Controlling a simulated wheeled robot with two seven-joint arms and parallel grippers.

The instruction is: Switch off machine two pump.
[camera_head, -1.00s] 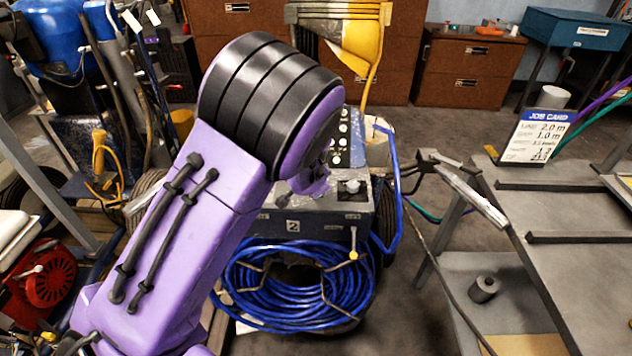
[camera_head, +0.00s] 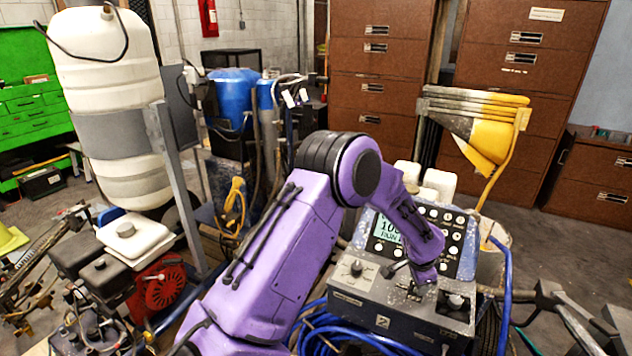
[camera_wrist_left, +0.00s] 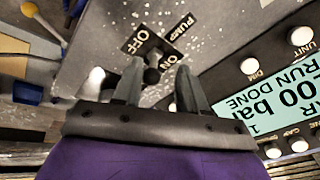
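The machine marked 2 (camera_head: 383,322) stands at the lower right of the head view, with a grey control box and a blue panel with a lit display (camera_head: 388,230). In the left wrist view the display (camera_wrist_left: 270,110) reads "00 bar" and "RUN DONE", partly cut off. My left gripper (camera_head: 424,284) is down at the control box. In the wrist view its two fingers (camera_wrist_left: 158,72) are apart, with the black pump switch (camera_wrist_left: 153,74) between them. The plate reads PUMP, ON and OFF. I cannot tell whether the fingers touch the switch.
A knob (camera_head: 357,268) and a dark fitting (camera_head: 455,302) flank the gripper on the box. Blue hose (camera_head: 505,300) hangs right of it. A white tank (camera_head: 112,110) and red engine (camera_head: 160,283) stand left.

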